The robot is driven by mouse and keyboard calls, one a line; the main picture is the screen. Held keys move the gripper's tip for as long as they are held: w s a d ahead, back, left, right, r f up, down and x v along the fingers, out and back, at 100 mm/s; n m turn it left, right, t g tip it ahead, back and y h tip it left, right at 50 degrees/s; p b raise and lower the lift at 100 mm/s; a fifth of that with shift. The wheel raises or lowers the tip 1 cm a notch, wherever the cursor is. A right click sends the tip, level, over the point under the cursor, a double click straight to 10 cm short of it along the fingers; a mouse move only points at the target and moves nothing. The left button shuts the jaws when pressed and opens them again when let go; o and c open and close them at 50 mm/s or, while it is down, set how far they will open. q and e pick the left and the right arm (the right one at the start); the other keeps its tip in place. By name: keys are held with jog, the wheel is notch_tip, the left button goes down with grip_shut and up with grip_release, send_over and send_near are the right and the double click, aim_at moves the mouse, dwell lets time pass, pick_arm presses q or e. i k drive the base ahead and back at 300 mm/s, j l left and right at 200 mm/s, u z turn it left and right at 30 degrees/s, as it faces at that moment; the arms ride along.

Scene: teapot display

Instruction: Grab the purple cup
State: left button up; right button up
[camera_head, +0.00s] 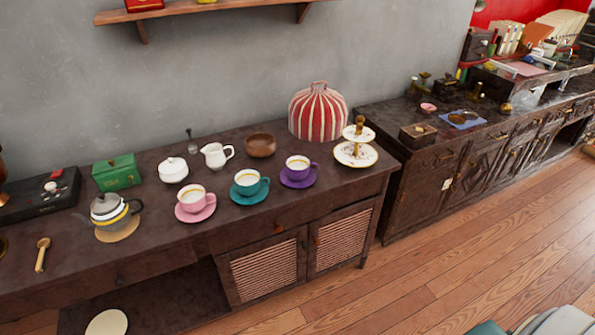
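The purple cup (298,170) stands upright on a purple saucer (299,183) on the dark wooden cabinet, toward its right end. Its handle points right, and the inside looks pale. A teal cup (247,184) on a teal saucer stands just left of it. A pink cup (192,200) on a pink saucer stands farther left. Neither of my grippers can be made out in the head view.
A two-tier cake stand (356,152) is close right of the purple cup, and a striped tea cosy (318,112) is behind it. A wooden bowl (260,145), white creamer (216,155) and sugar bowl (173,170) stand behind.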

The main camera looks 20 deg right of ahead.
aim_at(298, 166)
jog(key=i+l+u, duration=0.1)
jog(key=l, duration=0.75)
jog(key=i+l+u, duration=0.15)
jog(key=l, duration=0.7)
jog(key=l+u, duration=0.1)
jog(key=l, duration=0.75)
jog(key=i, duration=0.05)
